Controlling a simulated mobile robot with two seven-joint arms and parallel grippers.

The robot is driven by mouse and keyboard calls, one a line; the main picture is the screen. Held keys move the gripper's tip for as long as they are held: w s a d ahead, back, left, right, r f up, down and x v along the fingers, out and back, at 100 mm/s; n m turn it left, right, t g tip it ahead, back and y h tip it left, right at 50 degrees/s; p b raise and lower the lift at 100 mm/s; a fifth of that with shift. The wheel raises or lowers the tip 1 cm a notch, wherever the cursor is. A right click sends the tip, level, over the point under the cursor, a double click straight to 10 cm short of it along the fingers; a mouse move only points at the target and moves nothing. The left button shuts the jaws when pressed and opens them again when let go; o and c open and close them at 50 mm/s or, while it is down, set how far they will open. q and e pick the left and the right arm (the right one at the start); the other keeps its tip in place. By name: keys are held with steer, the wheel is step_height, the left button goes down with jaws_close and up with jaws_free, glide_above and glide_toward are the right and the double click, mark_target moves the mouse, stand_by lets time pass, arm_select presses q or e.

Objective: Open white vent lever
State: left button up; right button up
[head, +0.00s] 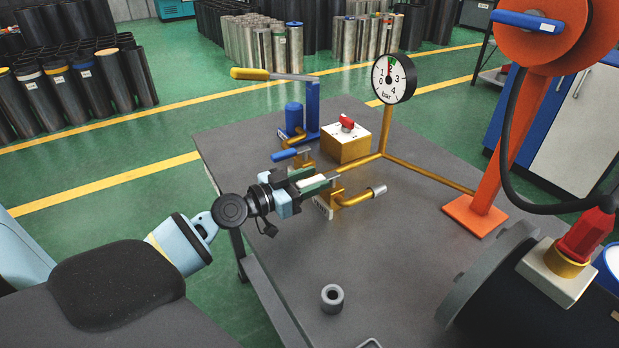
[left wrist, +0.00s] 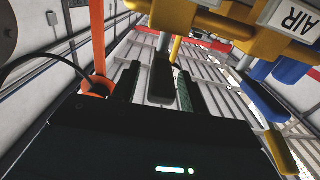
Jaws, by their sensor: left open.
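The vent lever stem sits on a brass pipe fitting (head: 350,198) at the front of the table. My left gripper (head: 322,183) is at this fitting and hides most of the lever. A pale strip shows at its fingers, but I cannot tell lever from finger pad there. In the left wrist view my left gripper (left wrist: 158,88) is open, with a finger on each side of a dark, shaded lever-like bar (left wrist: 161,82). The bar lies between the fingers; contact cannot be told. My right gripper is not in view.
A blue-handled valve (head: 285,154) stands just behind my gripper. A yellow lever (head: 250,74) on a blue post, a box with a red knob (head: 346,145) and a pressure gauge (head: 393,78) stand farther back. A grey ring (head: 332,298) lies in front.

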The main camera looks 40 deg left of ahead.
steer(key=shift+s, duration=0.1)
arm_select(q)
steer(key=c, duration=0.7)
steer(key=shift+c, duration=1.1)
jaws_close()
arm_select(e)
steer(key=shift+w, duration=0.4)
arm_select(q)
steer(key=shift+w, duration=0.1)
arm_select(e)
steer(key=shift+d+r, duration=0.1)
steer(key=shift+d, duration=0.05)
